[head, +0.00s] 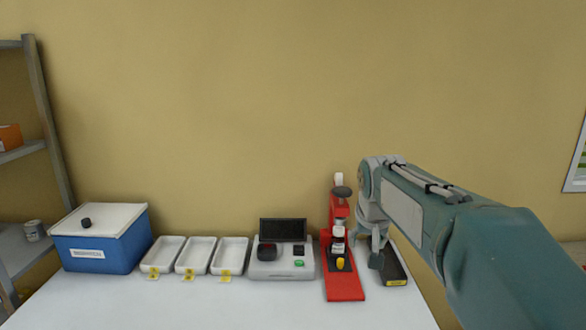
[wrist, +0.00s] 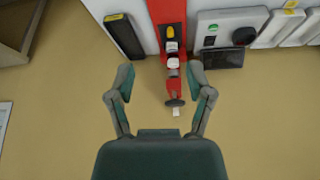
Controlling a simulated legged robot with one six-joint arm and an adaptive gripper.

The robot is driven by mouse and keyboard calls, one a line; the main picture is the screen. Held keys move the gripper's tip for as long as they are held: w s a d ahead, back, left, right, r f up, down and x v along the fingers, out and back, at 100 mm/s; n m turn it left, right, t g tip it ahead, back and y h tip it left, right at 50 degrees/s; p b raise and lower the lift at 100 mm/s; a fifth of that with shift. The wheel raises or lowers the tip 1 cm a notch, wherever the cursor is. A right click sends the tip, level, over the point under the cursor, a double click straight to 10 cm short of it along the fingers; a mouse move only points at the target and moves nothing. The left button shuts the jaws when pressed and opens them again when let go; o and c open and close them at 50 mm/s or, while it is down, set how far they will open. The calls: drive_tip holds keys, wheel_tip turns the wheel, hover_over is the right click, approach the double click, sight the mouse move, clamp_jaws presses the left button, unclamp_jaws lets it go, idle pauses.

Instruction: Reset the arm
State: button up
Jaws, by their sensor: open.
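My arm reaches in from the right in the head view and bends down at the wrist. My gripper (head: 376,252) hangs close to the right side of the red stand (head: 345,287), partly hidden by my own arm. In the wrist view, which is upside down, my gripper (wrist: 160,68) has its two fingers spread wide with nothing held between them. The red stand (wrist: 165,12) with a small white bottle (wrist: 172,47) on it shows beyond and between the fingers. The bottle (head: 338,232) also shows in the head view, upright on the stand.
A white analyser (head: 268,270) with a dark screen stands left of the stand. Three white trays (head: 197,243) with yellow labels and a blue box (head: 85,252) are further left. A black case (head: 393,268) lies right of the stand. The table front (head: 200,308) is clear.

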drive_tip(key=s+f, duration=0.3)
drive_tip(key=s, duration=1.1)
drive_tip(key=s+f+n, duration=0.1)
drive_tip(key=s+f, duration=0.3)
drive_tip(key=s, duration=1)
drive_tip(key=shift+f+t+y, duration=0.15)
drive_tip(key=shift+t+y, duration=0.15)
